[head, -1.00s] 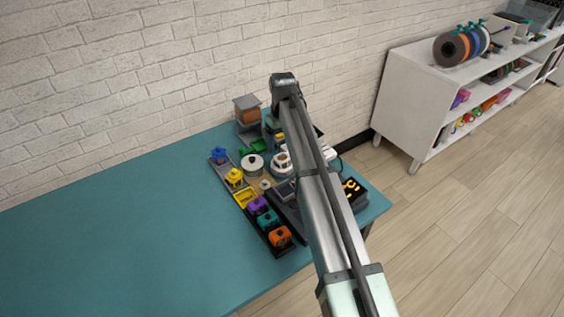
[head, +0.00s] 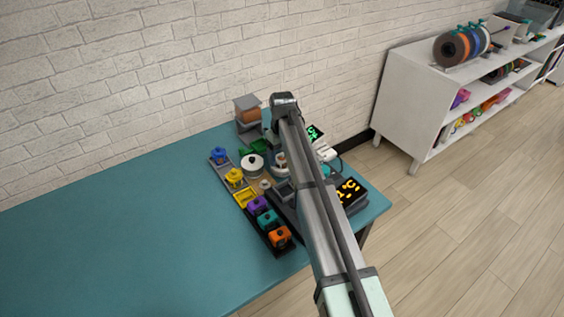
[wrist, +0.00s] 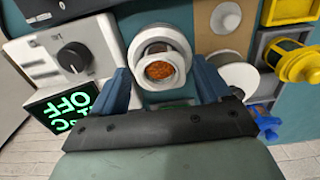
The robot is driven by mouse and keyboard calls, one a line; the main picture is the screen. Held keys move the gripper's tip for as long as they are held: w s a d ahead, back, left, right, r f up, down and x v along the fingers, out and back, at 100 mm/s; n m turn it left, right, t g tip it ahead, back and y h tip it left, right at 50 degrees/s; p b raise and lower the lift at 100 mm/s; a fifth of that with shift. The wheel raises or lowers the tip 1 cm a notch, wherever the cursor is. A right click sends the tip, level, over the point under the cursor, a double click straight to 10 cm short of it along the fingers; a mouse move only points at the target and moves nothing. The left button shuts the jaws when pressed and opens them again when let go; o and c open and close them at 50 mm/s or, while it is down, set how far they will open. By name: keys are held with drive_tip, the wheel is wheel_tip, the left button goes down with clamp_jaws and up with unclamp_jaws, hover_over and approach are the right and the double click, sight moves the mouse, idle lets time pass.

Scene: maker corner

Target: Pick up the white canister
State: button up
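The white canister (wrist: 161,56) is in the upper middle of the wrist view, round and seen from above, with an orange-brown centre. Only part of it shows in the head view (head: 278,161), beside my arm. My gripper (wrist: 162,68) is open, with one blue finger on each side of the canister in the wrist view. I cannot tell whether the fingers touch it or how far down they reach. In the head view my arm hides the fingers. A white round pot with a dark knob (head: 252,165) stands to the left of the canister.
A tray (head: 228,178) with blue, yellow, purple, teal and orange pieces lies to the left. A white box with a black dial (wrist: 75,57) and a green-lit display (wrist: 68,106) are close by. A yellow-lit display (head: 351,191) stands right of my arm. The table's left side (head: 110,235) is clear.

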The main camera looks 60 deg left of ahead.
drive_tip(key=c, duration=0.9)
wheel_tip(320, 180, up, 9)
drive_tip(key=s+a+f, duration=0.1)
drive_tip(key=s+a, duration=0.2)
drive_tip(key=s, duration=0.2)
drive_tip(key=s+a+f+n, duration=0.1)
drive_tip(key=s+a, duration=0.2)
drive_tip(key=s, duration=0.3)
drive_tip(key=s+a+n, duration=0.1)
drive_tip(key=s+a, duration=0.2)
drive_tip(key=s, duration=0.3)
drive_tip(key=shift+f, duration=0.4)
